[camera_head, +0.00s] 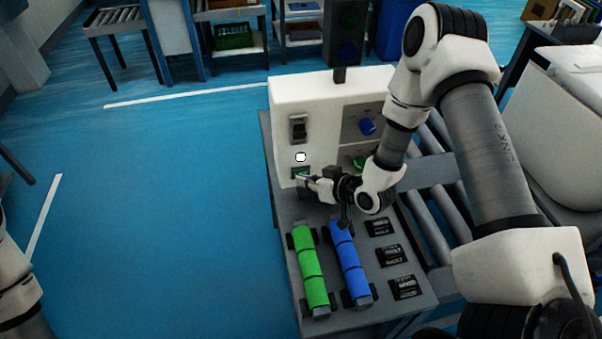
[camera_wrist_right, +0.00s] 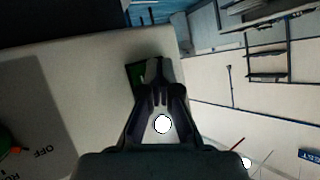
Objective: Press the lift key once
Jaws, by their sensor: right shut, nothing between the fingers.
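A white control box stands on a grey bench, and its front panel (camera_head: 285,110) faces me. A small green key (camera_head: 297,171), which I take for the lift key, sits low on the left of this panel, below a round white spot (camera_head: 301,157). My right gripper (camera_head: 312,182) is shut and empty, with its tips at the green key's lower right. In the right wrist view the closed fingers (camera_wrist_right: 155,90) overlap the green key (camera_wrist_right: 134,76) and hide part of it. I cannot tell whether they touch it. My left gripper is out of view.
A black rocker switch (camera_head: 298,128) is above the key. A blue knob (camera_head: 367,126) and a green knob (camera_head: 360,161) are on the grey plate. Green (camera_head: 309,270) and blue (camera_head: 350,262) rollers and several black labels lie on the bench. Open blue floor is at left.

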